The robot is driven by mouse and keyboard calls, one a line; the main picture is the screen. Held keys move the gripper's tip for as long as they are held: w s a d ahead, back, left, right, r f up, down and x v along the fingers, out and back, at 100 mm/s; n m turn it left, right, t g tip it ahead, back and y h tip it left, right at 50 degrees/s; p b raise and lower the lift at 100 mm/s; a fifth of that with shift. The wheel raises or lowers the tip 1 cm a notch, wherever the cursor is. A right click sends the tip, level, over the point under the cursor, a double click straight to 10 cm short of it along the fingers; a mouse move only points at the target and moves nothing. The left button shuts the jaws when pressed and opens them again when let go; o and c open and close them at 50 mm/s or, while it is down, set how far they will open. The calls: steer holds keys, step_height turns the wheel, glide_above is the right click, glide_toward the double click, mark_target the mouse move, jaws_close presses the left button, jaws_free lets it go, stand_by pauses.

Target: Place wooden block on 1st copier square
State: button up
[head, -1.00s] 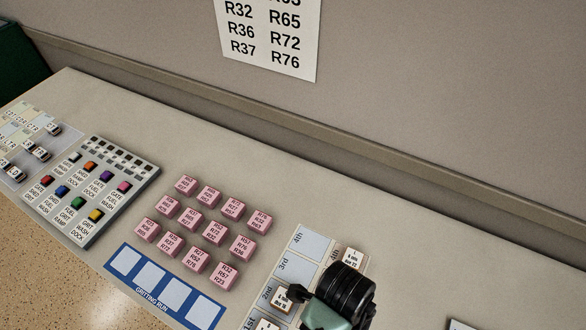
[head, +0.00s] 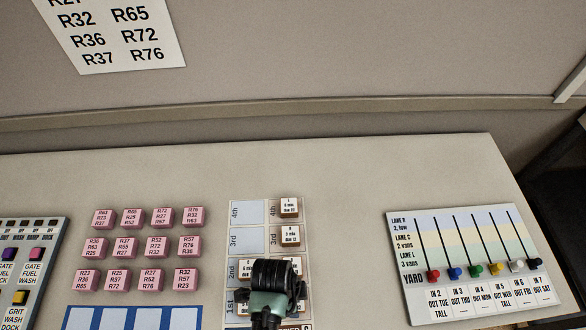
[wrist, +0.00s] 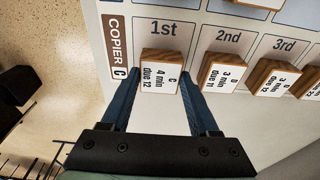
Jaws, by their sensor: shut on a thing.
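A wooden block with a white label reading "C" and "due 12" (wrist: 160,75) is between the two blue fingers of my gripper (wrist: 160,80) in the wrist view. The fingers are shut on its sides. The block is at the copier row's 1st square (wrist: 147,43), just below the "1st" print. I cannot tell whether it touches the board. The "COPIER C" strip (wrist: 117,45) is to its left. In the head view my gripper (head: 275,290) covers the block and the board's lower part.
A labelled block (wrist: 222,73) stands close by at the copier 2nd square, with others at 3rd (wrist: 270,78) and 4th (head: 290,207). Pink blocks (head: 157,246) stand left of the board. A slider panel (head: 470,230) is at the right, with bare desk between.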

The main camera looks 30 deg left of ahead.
steer(key=shift+f, duration=0.4)
steer(key=shift+f, duration=0.1)
steer(key=o, duration=1.4)
steer(key=shift+c, duration=0.2)
step_height(320, 180, up, 12)
steer(key=s+a, duration=0.1)
steer(key=shift+a, duration=0.25)
